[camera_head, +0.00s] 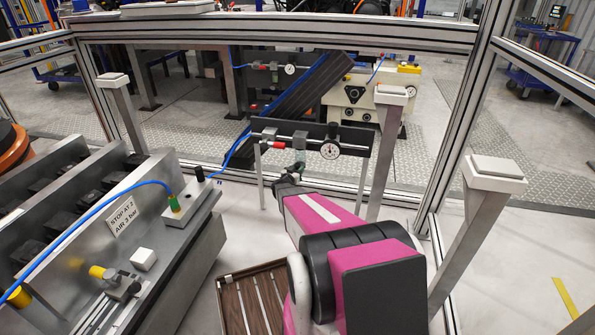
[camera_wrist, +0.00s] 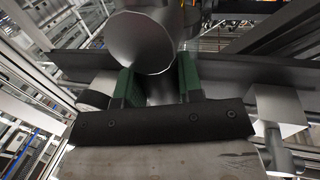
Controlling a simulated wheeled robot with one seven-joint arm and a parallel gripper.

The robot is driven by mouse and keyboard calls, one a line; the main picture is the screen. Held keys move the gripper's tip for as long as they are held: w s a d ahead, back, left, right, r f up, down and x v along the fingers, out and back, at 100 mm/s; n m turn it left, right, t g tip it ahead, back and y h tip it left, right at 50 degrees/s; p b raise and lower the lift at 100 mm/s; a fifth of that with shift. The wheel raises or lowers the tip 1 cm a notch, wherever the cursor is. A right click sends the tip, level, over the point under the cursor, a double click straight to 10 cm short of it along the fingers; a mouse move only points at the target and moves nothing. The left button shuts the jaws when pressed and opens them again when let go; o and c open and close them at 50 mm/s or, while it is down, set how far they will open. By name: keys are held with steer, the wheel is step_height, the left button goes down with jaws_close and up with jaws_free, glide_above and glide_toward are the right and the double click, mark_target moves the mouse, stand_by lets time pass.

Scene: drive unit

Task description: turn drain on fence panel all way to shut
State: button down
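The dark fence panel (camera_head: 345,133) carries a round pressure gauge (camera_head: 330,150), a red-marked fitting (camera_head: 300,138) and small metal valve parts (camera_head: 270,133). My gripper (camera_head: 290,170) is just below the panel's left half, close under the red-marked fitting. In the wrist view, my gripper's green-padded fingers (camera_wrist: 157,82) stand apart. A large grey round body (camera_wrist: 142,42) lies at and beyond their tips, and it hides what is behind it. Which small part is the drain, and its handle angle, I cannot make out. Contact with the fingers is unclear.
A metal fence post (camera_head: 388,150) stands right of the panel. A sloped metal station (camera_head: 110,220) with a blue hose (camera_head: 90,205) is on the left. A brown slatted tray (camera_head: 250,300) lies below. A second panel with a gauge (camera_head: 290,69) is behind the fence.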

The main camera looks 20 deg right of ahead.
steer(key=shift+s, duration=0.1)
steer(key=s+d+f+m+y, duration=0.2)
steer(key=d+f+m+y, duration=0.2)
steer(key=m, duration=1.1)
steer(key=shift+s+f+t+y, duration=0.3)
steer(key=shift+f+y, duration=0.1)
steer(key=shift+y, duration=0.2)
stand_by(0.5)
steer(key=c, duration=0.8)
jaws_free()
steer(key=shift+o, duration=0.2)
steer(key=v, duration=1)
steer(key=shift+s+a, duration=0.25)
steer(key=shift+s, duration=0.05)
stand_by(0.9)
